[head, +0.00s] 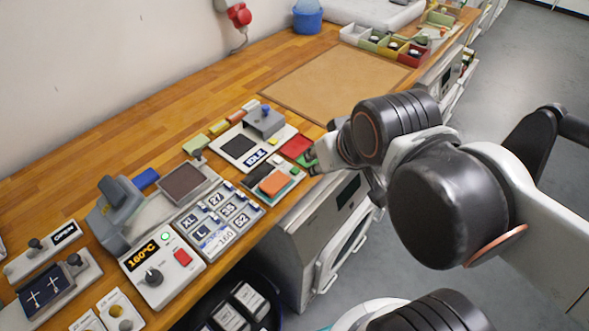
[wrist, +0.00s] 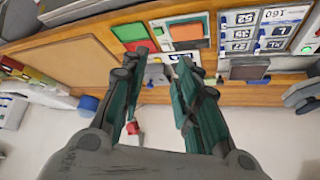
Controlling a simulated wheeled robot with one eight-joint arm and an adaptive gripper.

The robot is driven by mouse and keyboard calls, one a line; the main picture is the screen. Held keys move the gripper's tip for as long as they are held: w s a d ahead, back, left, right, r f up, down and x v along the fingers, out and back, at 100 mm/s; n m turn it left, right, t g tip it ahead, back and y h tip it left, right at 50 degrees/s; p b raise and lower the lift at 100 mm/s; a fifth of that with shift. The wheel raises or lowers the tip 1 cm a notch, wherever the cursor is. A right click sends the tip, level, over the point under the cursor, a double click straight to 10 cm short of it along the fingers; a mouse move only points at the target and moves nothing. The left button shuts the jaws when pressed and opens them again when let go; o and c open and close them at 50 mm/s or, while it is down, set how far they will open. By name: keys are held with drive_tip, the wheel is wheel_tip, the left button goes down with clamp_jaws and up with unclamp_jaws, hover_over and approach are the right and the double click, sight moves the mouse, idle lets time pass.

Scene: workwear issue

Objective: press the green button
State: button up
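A flat green panel (head: 310,156) lies beside a red panel (head: 296,147) near the bench's front edge. A small green piece (head: 294,170) sits on the unit with the orange pad (head: 273,183). I cannot tell for certain which green part is the button. In the wrist view the green panel (wrist: 130,32) is near the left fingertip, and the orange pad (wrist: 186,32) is near the right one. My gripper (head: 311,162) is close to the green panel and partly covers it in the head view. In the wrist view its fingers (wrist: 160,66) are apart with nothing between them.
A controller reading 160°C (head: 165,272), a label keypad (head: 218,220) and a grey lever device (head: 122,205) stand to the left. A tan mat (head: 335,83) and coloured bins (head: 385,43) lie farther back. The mat is clear.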

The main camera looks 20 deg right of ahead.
clamp_jaws()
idle(1.0)
